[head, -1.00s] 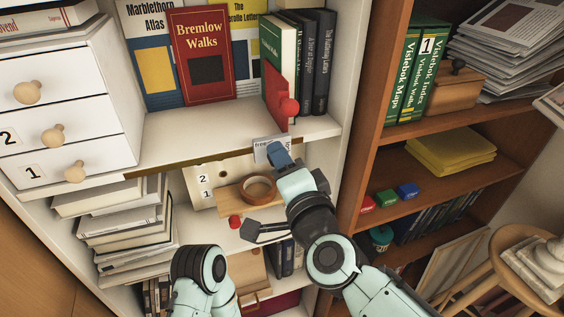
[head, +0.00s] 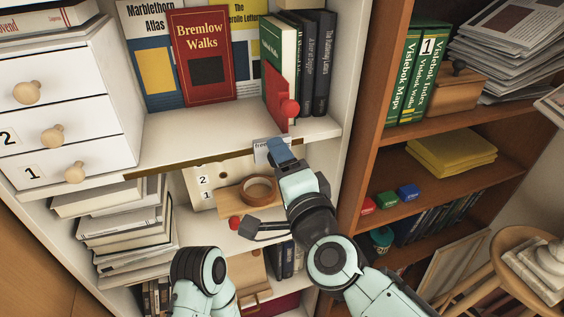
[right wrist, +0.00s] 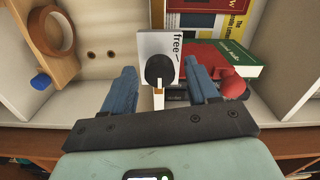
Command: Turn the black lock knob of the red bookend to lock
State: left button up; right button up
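The red bookend (head: 276,95) stands on the upper white shelf against a green book, with a red ball (head: 290,107) on its side. In the right wrist view the bookend (right wrist: 203,55) lies beyond the right finger, its ball (right wrist: 235,85) close by. The black lock knob (right wrist: 160,68) is round with a white mark, in front of a white card (right wrist: 152,44) reading "free". My right gripper (right wrist: 161,75) is open, its blue fingers either side of the knob with gaps showing. In the head view my right gripper (head: 279,149) hides the knob. My left gripper is out of view.
Books stand behind and beside the bookend. A white drawer unit (head: 60,100) is left. Below the shelf edge are a tape roll (head: 260,189) and a red knob (head: 234,222). A brown bookcase (head: 375,130) stands right. The shelf's front middle is clear.

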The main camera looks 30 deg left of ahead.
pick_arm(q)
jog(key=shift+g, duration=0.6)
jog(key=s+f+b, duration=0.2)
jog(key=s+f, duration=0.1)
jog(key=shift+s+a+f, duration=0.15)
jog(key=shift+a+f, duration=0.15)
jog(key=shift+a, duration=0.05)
pick_arm(e)
jog(key=v, duration=1.3)
jog(key=shift+s, duration=0.15)
jog(key=shift+d, duration=0.1)
